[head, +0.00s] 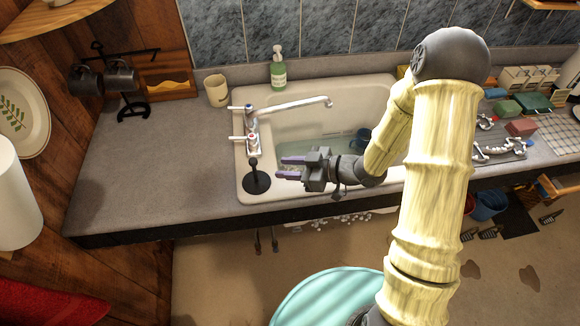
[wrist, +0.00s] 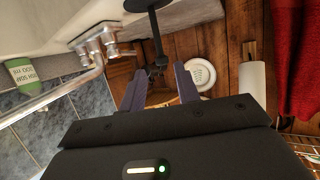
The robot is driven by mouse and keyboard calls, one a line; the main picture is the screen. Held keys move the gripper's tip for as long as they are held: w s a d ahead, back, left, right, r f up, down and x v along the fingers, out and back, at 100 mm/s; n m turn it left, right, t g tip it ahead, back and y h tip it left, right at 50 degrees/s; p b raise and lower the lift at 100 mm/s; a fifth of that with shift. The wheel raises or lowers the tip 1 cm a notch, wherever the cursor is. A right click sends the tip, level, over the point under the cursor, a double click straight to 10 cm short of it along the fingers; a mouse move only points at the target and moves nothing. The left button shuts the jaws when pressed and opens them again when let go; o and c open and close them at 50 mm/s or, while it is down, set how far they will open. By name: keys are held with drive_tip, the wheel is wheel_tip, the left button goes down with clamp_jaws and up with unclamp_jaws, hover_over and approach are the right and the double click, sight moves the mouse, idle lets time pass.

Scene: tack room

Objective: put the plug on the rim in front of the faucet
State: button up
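The black plug (head: 256,181) has a round disc and a thin upright stem. It stands on the left rim of the sink (head: 242,190), near the front corner and in front of the faucet (head: 252,137). In the wrist view the plug's stem (wrist: 156,35) shows beyond my fingertips, and its disc is cut by the top edge. My gripper (head: 283,168) is open and empty, with its purple fingers pointing left. It is just right of the plug, over the sink's left end, and apart from it. The open fingers also show in the wrist view (wrist: 158,80).
The sink basin holds water and a dark blue mug (head: 361,138). A green soap bottle (head: 278,70) and a cream cup (head: 216,91) stand behind. A black mug rack (head: 125,85) stands at the back left. The counter (head: 170,150) left of the sink is clear.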

drive_tip(key=w+d+r+m+t+h, duration=0.1)
drive_tip(key=w+d+m+t+h, duration=0.1)
drive_tip(key=d+m+h, duration=0.4)
drive_tip(key=w+d+r+m+t+h, duration=0.15)
drive_tip(key=d+h, duration=0.25)
drive_tip(key=d, duration=0.4)
drive_tip(key=s+d+r+m+g+h, duration=0.1)
drive_tip(key=s+d+r+m+g, duration=0.1)
drive_tip(key=s+m, duration=0.2)
drive_tip(key=s+d+r+m+g+h, duration=0.2)
drive_tip(key=s+d+m, duration=0.1)
drive_tip(key=s, duration=0.6)
drive_tip(key=shift+s+d+r+m+h, duration=0.15)
drive_tip(key=shift+s+r+m+h, duration=0.15)
drive_tip(key=shift+r+m, duration=0.15)
drive_tip(key=shift+o, duration=0.2)
